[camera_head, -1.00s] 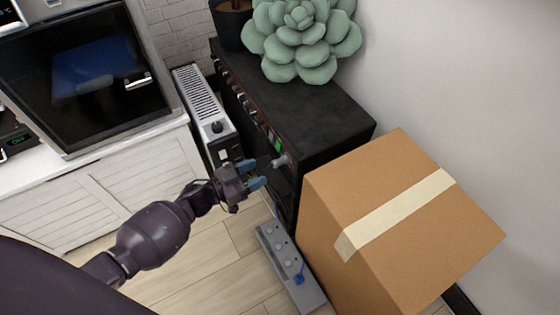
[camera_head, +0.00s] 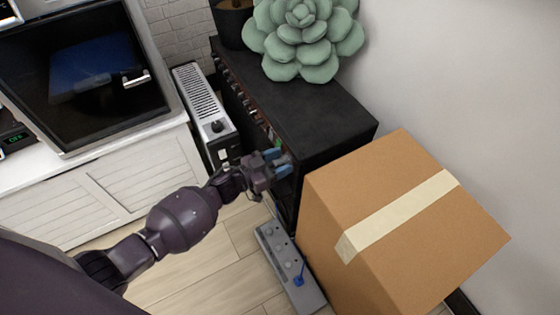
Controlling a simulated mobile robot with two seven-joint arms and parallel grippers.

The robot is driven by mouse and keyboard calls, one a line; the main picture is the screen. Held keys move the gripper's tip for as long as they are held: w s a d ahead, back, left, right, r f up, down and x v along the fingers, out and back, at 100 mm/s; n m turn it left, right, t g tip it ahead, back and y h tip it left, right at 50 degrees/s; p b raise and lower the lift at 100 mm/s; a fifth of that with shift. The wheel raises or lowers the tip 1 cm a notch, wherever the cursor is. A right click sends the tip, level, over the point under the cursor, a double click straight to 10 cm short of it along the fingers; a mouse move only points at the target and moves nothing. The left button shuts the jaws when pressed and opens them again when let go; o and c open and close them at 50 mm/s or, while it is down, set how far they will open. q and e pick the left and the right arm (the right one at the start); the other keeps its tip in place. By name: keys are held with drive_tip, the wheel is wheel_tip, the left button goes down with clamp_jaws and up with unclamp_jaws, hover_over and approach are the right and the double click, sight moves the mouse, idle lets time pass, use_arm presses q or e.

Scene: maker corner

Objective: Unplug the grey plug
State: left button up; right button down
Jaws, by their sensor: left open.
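My left gripper (camera_head: 281,163) is open, with its blue fingertips at the front face of the black cabinet (camera_head: 322,125). The fingertips are where the grey plug sticks out of that face. The plug is now hidden, or nearly so, by the gripper, and I cannot tell whether the fingers touch it. My right gripper is not in view.
A large taped cardboard box (camera_head: 400,215) stands close to the right of the gripper. A grey power strip (camera_head: 290,265) with a blue plug (camera_head: 299,281) lies on the floor below. A white heater (camera_head: 205,110) stands left of the cabinet. A succulent (camera_head: 305,38) sits on top.

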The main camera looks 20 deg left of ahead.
sight(273, 165)
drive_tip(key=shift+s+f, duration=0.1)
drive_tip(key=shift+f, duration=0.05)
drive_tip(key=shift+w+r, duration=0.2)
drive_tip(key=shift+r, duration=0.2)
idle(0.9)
use_arm(q)
clamp_jaws()
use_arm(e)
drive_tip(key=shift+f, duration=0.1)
use_arm(q)
drive_tip(key=shift+s+a, duration=0.15)
drive_tip(key=shift+p+v, duration=0.55)
drive_tip(key=shift+v, duration=2.1)
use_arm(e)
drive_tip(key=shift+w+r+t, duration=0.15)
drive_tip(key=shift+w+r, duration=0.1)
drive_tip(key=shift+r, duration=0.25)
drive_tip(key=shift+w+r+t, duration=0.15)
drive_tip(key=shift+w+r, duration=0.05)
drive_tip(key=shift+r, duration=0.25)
use_arm(q)
drive_tip(key=shift+s+a, duration=0.15)
drive_tip(key=shift+a, duration=0.05)
